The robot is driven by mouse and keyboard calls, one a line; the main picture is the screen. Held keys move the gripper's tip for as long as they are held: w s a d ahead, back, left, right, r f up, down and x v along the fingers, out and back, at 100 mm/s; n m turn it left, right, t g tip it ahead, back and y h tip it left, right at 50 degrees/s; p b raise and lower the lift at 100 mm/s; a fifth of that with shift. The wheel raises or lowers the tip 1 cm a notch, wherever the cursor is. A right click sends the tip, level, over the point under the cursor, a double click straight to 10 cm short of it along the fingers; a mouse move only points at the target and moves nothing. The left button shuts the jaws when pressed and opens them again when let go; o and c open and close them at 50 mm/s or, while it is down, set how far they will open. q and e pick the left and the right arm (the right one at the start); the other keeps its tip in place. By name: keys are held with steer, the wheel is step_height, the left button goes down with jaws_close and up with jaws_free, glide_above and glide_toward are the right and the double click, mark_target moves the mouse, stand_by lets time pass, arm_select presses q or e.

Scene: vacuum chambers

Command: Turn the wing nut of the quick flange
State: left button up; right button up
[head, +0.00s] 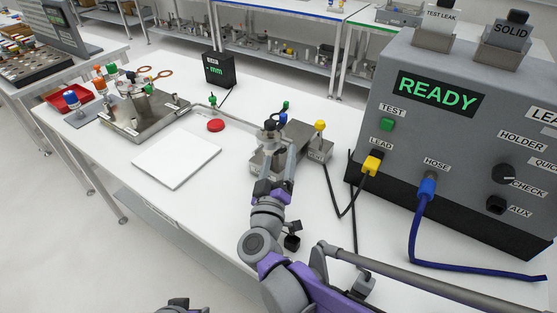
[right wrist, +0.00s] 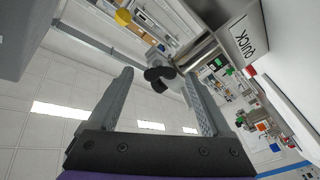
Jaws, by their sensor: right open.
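The quick flange's wing nut (right wrist: 158,76) is black with two rounded lobes and shows in the right wrist view, beside a silver metal cylinder (right wrist: 196,52). My right gripper (right wrist: 162,82) is open, and the wing nut shows between its fingertips, closer to the right-hand finger in the picture. I cannot tell whether a finger touches it. In the head view my right gripper (head: 277,155) reaches over the metal fixture (head: 259,160) and hides part of the flange.
A white label reading QUICK (right wrist: 250,38) is near the flange.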

step_height(320, 180, up, 10)
steer(key=p, duration=0.2)
